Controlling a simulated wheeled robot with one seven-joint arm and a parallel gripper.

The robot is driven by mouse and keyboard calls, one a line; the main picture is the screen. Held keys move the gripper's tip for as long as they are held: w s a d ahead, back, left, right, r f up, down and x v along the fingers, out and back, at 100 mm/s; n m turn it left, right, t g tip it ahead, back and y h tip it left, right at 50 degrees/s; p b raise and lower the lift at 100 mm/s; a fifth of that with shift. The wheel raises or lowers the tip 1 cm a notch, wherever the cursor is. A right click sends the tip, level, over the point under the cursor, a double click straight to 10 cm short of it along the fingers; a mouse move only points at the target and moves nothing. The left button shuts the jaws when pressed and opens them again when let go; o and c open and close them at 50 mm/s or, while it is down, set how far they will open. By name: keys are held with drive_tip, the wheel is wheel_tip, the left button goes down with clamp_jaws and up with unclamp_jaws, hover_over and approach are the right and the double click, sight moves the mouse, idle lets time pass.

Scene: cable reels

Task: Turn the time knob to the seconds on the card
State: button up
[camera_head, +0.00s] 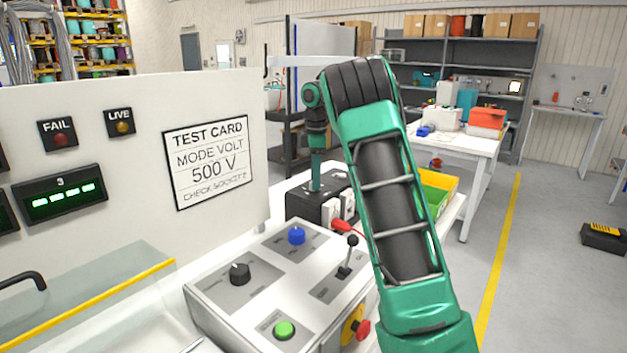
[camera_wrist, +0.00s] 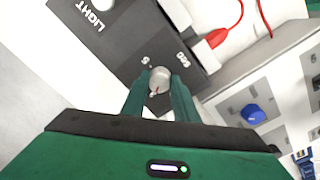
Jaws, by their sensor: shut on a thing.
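My gripper (camera_head: 316,186) reaches down to the top of a dark box (camera_head: 300,204) behind the control panel. In the wrist view its two green fingers (camera_wrist: 160,92) are shut on a small round grey knob (camera_wrist: 160,80), one finger on each side. The knob has a reddish mark on its near side.
The control panel (camera_head: 215,300) carries a black knob (camera_head: 239,273), blue knob (camera_head: 297,235), green button (camera_head: 284,330), lever (camera_head: 346,262) and red-yellow stop button (camera_head: 357,327). A red plug (camera_head: 341,225) with a cable sits beside the dark box. A green display (camera_head: 62,198) shows dashes under "3".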

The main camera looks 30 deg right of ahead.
drive_tip(key=shift+w+r+m, duration=0.1)
drive_tip(key=shift+m, duration=0.2)
drive_tip(key=m, duration=1.1)
idle(0.4)
drive_tip(key=o, duration=1.1)
drive_tip(key=shift+a, duration=0.1)
drive_tip(key=shift+c, duration=0.2)
wheel_tip(320, 180, up, 11)
drive_tip(key=shift+a+f, duration=0.15)
drive_tip(key=shift+f, duration=0.05)
